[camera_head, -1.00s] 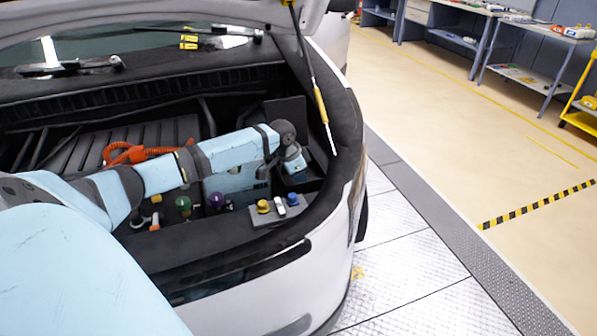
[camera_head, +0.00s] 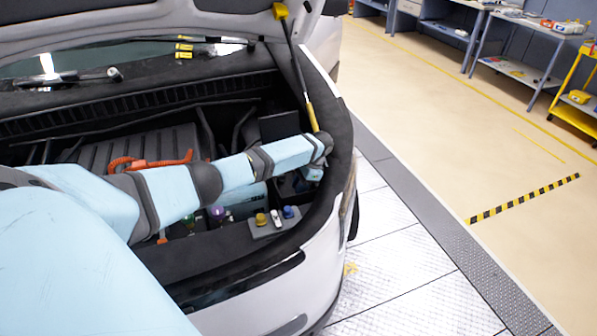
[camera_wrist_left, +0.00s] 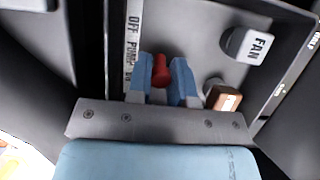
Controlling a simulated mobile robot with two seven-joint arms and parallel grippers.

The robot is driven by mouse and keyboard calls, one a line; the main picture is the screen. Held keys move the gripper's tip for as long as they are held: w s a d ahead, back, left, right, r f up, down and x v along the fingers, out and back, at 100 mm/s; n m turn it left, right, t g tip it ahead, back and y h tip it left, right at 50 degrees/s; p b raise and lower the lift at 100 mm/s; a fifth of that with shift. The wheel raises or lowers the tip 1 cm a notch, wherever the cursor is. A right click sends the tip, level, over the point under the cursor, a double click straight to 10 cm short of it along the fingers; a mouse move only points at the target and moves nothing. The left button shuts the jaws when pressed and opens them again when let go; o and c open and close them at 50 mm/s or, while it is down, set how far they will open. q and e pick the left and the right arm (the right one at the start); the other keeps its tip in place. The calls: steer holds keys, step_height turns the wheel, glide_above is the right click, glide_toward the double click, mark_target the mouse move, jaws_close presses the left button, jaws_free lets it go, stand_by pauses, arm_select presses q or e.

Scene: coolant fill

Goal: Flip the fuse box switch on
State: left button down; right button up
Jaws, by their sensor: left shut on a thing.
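In the left wrist view, a red switch knob (camera_wrist_left: 160,69) stands on a grey panel (camera_wrist_left: 205,45). My left gripper (camera_wrist_left: 163,78) has its two blue fingers on either side of the knob and is shut on it. A white label strip (camera_wrist_left: 133,45) reading "OFF" and "PUMP" runs beside the knob; its lower end is partly hidden. In the head view my left gripper (camera_head: 312,173) reaches into the right side of the open car bay, and the arm's end hides the knob. My right gripper is not in view.
A switch marked "FAN" (camera_wrist_left: 250,46) and an orange-brown knob (camera_wrist_left: 224,98) sit right of the red knob. A strut (camera_head: 298,75) rises close behind the arm.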

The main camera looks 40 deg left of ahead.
arm_select(q)
steer(key=shift+f+g, duration=0.1)
steer(key=shift+g, duration=0.2)
steer(key=c, duration=1)
jaws_free()
steer(key=shift+w, duration=0.1)
steer(key=shift+w+d+r, duration=0.15)
steer(key=shift+w+r, duration=0.05)
steer(key=shift+r, duration=0.2)
steer(key=b+v, duration=0.1)
steer(key=v, duration=1.2)
steer(key=shift+d, duration=0.1)
